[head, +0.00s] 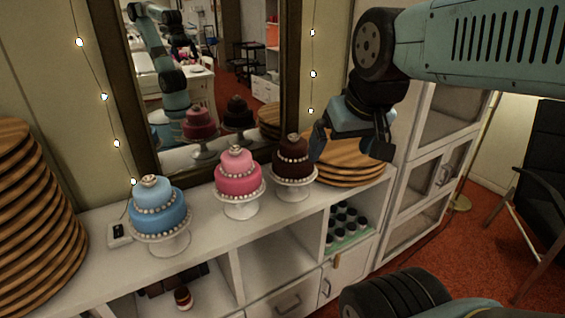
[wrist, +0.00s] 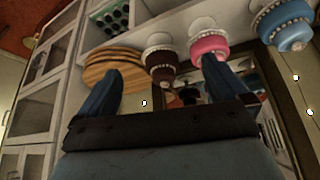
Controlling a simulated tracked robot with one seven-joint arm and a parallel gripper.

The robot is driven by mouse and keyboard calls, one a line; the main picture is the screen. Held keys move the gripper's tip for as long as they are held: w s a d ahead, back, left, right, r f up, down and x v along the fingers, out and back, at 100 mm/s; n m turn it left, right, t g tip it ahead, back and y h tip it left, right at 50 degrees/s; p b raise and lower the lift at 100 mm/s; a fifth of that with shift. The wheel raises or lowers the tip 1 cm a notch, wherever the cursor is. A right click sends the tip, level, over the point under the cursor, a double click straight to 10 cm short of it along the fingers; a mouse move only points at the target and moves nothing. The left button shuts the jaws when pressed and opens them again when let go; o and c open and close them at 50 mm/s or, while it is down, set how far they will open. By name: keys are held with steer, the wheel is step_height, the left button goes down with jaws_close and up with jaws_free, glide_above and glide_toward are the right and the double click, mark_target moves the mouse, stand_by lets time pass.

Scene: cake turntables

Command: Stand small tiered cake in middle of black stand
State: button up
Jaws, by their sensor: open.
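Three two-tier cakes stand on white pedestal stands along the white counter: a blue cake (head: 156,208), a pink cake (head: 239,175) and a dark brown cake (head: 293,157). A much smaller brown, white and reddish item (head: 183,297) is in the open shelf below; I cannot tell whether it is a tiered cake. No black stand is clearly visible. My gripper (head: 350,153) is open and empty, in front of the right end of the counter. The wrist view shows the brown cake (wrist: 160,68) and pink cake (wrist: 209,43) upside down beyond its spread fingers.
Wooden boards (head: 350,162) are stacked at the counter's right end, with a taller stack (head: 35,200) at left. A mirror (head: 215,90) stands behind the cakes. Several dark-topped cups (head: 344,222) fill a cubby. A cabinet (head: 432,160) and black chair (head: 538,165) are right.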

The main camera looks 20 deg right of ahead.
steer(key=w+d+f+n+g+h, duration=0.1)
steer(key=w+f+n+g+h, duration=0.35)
steer(key=f+n, duration=0.2)
steer(key=n+t+h, duration=0.4)
steer(key=n+t, duration=1.1)
steer(key=n, duration=0.9)
glide_toward(235, 151)
steer(key=x, duration=0.4)
steer(key=f+x, duration=0.1)
steer(key=x, duration=0.7)
steer(key=shift+w+a+f, duration=0.3)
jaws_close()
